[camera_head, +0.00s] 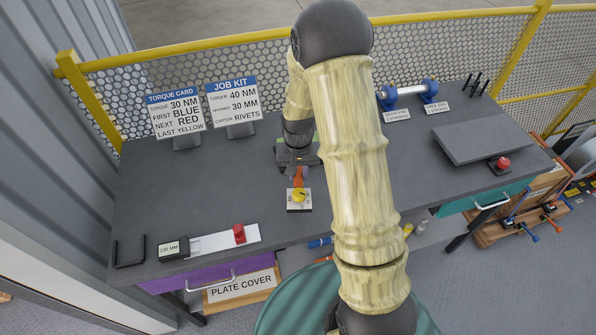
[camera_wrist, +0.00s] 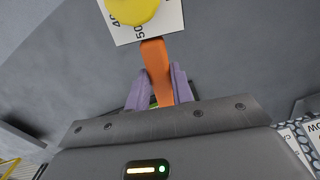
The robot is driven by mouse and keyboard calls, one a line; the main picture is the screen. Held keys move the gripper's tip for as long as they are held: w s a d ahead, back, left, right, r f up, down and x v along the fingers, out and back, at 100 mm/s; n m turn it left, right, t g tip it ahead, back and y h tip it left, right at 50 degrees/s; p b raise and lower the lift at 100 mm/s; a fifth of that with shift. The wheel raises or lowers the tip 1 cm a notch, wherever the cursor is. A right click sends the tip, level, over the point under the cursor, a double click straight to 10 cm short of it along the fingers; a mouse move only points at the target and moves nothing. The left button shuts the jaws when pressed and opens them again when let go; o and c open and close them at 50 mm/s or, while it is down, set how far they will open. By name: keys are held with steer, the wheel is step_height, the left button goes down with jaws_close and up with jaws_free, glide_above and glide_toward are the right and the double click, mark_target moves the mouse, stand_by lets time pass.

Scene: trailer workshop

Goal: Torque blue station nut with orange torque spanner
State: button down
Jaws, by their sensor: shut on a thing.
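The orange torque spanner (camera_wrist: 155,62) is held between the purple fingers of my gripper (camera_wrist: 157,92) in the wrist view. In the head view the spanner (camera_head: 300,175) shows below the wrist as a short orange piece, pointing toward a yellow round knob (camera_head: 299,195). The knob sits on a white plate (camera_wrist: 165,24) with numbers, of which 40 and 50 show in the wrist view. The spanner's far end meets the plate's edge in that view; I cannot tell if they touch. I cannot make out a blue station nut; my arm covers the middle of the bench.
A torque card (camera_head: 175,112) reads 30 NM, with blue first, then red, yellow last. A job kit card (camera_head: 233,101) reads torque 40 NM. A slide with a red block (camera_head: 239,233) is front left. A blue-ended shaft (camera_head: 408,91) is back right. Dark bench (camera_head: 150,200) is clear at left.

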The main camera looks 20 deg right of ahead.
steer(key=shift+f+b, duration=0.75)
steer(key=shift+f, duration=0.35)
steer(key=a+m, duration=0.1)
steer(key=w+a+m, duration=0.1)
steer(key=a+m+p, duration=0.1)
steer(key=a, duration=0.1)
steer(key=shift+w+a, duration=0.1)
steer(key=shift+w, duration=0.2)
stand_by(0.4)
steer(key=w+a+m+p, duration=0.2)
steer(key=a+m, duration=0.1)
steer(key=shift+w+a, duration=0.25)
steer(key=shift+w, duration=0.15)
stand_by(0.3)
steer(key=shift+s+d+n, duration=0.4)
steer(key=shift+s+d, duration=0.2)
stand_by(0.4)
